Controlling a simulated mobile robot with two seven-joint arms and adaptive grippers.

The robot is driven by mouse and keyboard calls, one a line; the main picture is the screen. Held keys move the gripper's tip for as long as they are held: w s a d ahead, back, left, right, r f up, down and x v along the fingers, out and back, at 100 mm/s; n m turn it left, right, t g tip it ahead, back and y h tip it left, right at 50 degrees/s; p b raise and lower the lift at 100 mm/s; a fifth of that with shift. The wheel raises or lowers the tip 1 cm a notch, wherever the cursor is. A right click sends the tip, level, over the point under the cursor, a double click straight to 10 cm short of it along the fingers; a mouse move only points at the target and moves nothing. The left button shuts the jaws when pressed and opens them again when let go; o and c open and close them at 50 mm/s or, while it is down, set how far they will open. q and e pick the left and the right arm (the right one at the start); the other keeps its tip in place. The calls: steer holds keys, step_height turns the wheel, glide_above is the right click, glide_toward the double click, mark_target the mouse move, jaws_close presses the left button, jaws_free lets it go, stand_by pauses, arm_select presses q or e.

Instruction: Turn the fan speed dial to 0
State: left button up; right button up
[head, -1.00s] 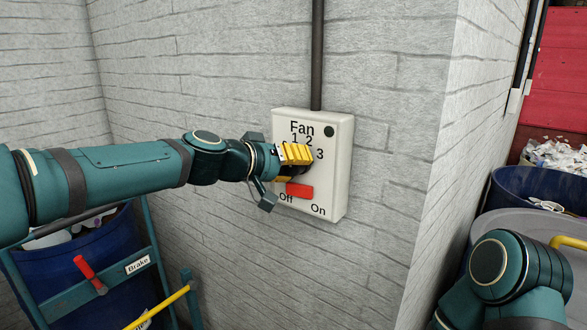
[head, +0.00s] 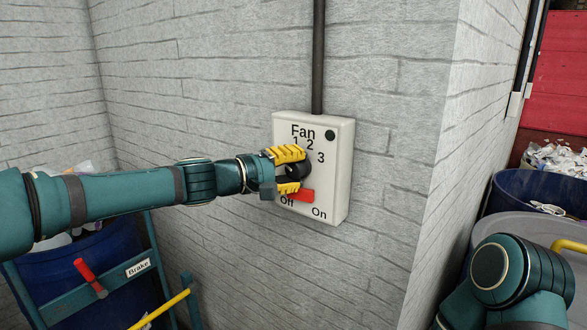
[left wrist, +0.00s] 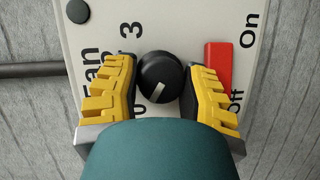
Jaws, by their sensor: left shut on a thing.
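The fan control box (head: 338,190) is a white panel on the grey block wall, with the word Fan, speed numbers and a dark round spot. Its black dial (head: 297,167) is partly covered by my left gripper (head: 296,171). In the left wrist view the dial (left wrist: 162,70) sits between the two yellow fingers, which are shut on its sides. The dial's white mark points to the lower left there, towards the partly hidden 0. A red switch (head: 302,195) sits below the dial, above the Off and On labels. My right gripper is out of view.
A dark pipe (head: 318,60) runs up the wall from the box. A blue bin (head: 110,245) and a trolley with a red brake lever (head: 90,276) stand at lower left. More bins (head: 540,192) stand beyond the wall corner at right.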

arm_select(q)
steer(key=shift+d+f, duration=0.1)
stand_by(0.3)
steer(key=o, duration=1.1)
steer(key=shift+s+a, duration=0.3)
steer(key=shift+a, duration=0.25)
steer(key=v, duration=0.7)
steer(key=shift+d+r, duration=0.1)
steer(key=shift+r, duration=0.15)
